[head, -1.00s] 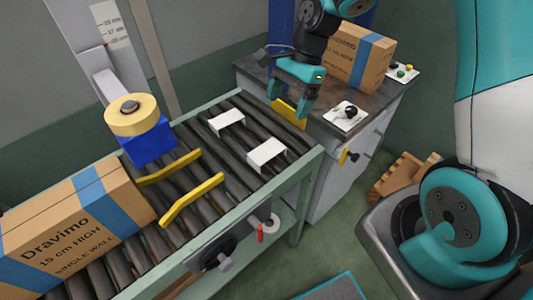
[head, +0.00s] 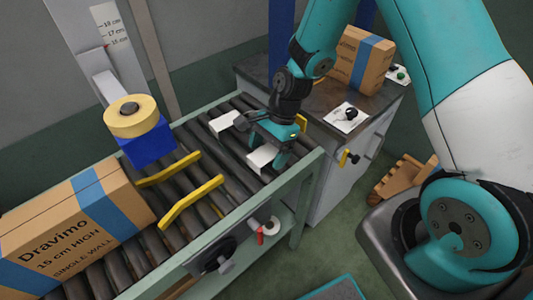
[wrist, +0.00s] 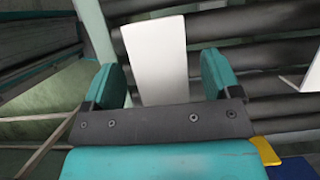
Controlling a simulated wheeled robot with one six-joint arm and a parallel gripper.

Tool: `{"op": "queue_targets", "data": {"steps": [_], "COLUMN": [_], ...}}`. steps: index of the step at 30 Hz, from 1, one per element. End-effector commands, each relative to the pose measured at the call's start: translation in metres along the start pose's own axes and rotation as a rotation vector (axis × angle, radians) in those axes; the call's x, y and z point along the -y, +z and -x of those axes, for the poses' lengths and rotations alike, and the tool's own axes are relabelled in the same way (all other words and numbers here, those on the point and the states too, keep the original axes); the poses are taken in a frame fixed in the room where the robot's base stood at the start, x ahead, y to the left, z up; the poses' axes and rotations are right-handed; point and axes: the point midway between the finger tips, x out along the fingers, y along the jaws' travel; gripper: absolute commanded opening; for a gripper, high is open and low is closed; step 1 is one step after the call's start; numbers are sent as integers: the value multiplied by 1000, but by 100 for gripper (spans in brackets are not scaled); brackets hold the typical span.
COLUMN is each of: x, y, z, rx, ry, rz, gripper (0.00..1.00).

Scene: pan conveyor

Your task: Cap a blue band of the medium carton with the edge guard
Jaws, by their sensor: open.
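A white edge guard (head: 262,158) lies on the rollers near the right end of the conveyor. It also shows in the wrist view (wrist: 157,60), reaching out between my fingers. My gripper (head: 267,147) is open just over this guard, one finger on each side; contact is unclear. In the wrist view my gripper (wrist: 160,80) has its fingers wide apart. A second white guard (head: 224,121) lies farther back on the rollers. A carton marked 15 cm HIGH (head: 50,245), with blue bands, stands at the left of the conveyor. Another blue-banded carton (head: 350,65) stands on the cabinet.
Two yellow guide bars (head: 190,203) cross the rollers beside the near carton. A tape roll (head: 132,112) on a blue block stands behind them. The grey cabinet (head: 335,150) adjoins the conveyor's right end and carries a black knob on a white plate (head: 345,119).

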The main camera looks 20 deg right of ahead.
Motion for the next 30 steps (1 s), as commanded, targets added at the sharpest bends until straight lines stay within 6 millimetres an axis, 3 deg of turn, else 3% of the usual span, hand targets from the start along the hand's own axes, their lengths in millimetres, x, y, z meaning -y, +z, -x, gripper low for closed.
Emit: {"op": "queue_targets", "data": {"steps": [28,30], "x": [0,0], "y": [-2,-2], "z": [-4,-4], "rx": [0,0], "ry": [0,0], "rz": [0,0], "gripper": [83,67]}}
